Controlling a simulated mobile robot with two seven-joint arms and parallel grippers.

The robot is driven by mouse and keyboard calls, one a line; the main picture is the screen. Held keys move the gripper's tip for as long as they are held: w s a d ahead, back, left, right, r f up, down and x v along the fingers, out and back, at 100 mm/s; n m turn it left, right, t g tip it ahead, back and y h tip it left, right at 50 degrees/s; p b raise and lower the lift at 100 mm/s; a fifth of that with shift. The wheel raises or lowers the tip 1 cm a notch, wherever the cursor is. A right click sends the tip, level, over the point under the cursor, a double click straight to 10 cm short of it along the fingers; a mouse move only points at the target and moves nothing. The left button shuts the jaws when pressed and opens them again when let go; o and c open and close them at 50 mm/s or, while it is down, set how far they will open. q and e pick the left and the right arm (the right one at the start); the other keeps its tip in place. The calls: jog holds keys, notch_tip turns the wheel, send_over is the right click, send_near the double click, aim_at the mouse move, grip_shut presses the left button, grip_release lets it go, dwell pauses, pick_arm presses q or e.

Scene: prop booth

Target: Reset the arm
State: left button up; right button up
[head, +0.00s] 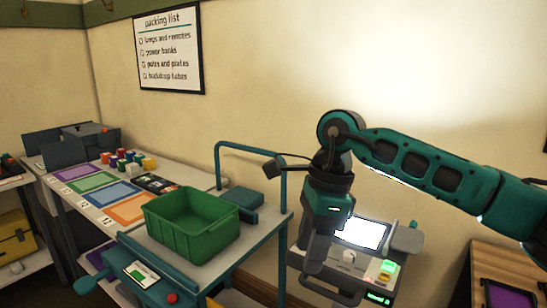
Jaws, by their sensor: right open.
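My right arm comes in from the right, bends at a teal and black elbow, and hangs down to its wrist. My right gripper (330,268) points downward and is open, with nothing seen between its fingers. It is in front of a grey device with a lit screen (360,232); whether they touch cannot be told. My left gripper is not in view.
A green crate (192,222) stands on a teal-framed cart (152,262) to the left. Behind it, a table holds coloured mats (92,180) and several small coloured blocks (128,160). A purple-topped panel (508,294) lies at lower right. A packing list (169,50) hangs on the wall.

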jog(key=s+a+f+m+g+y, duration=0.1)
jog(key=s+a+m+g+y, duration=0.2)
jog(key=a+y, duration=0.45)
jog(key=s+a+m+g+y, duration=0.2)
jog(key=s+a+m+y, duration=0.1)
jog(key=s+a+y, duration=0.4)
jog(key=w+d+f+m+t+h, duration=0.2)
jog(key=w+d+f+m+t, duration=0.3)
jog(key=m+t, duration=0.95)
jog(key=w+d+f+m+t+h, duration=0.3)
jog(key=d+f+m+t, duration=0.35)
jog(key=m, duration=1.25)
jog(key=s+d+f+m+g+h, duration=0.2)
jog(key=s+d+f+m+h, duration=0.3)
jog(key=f, duration=0.5)
jog(key=s+d+f+m+g+h, duration=0.2)
jog(key=s+d+f+m+h, duration=0.3)
jog(key=s+d+f+m, duration=0.3)
notch_tip(320, 180, down, 2)
jog(key=shift+s+d+f, duration=0.1)
jog(key=shift+s+d, duration=0.65)
jog(key=shift+d, duration=0.05)
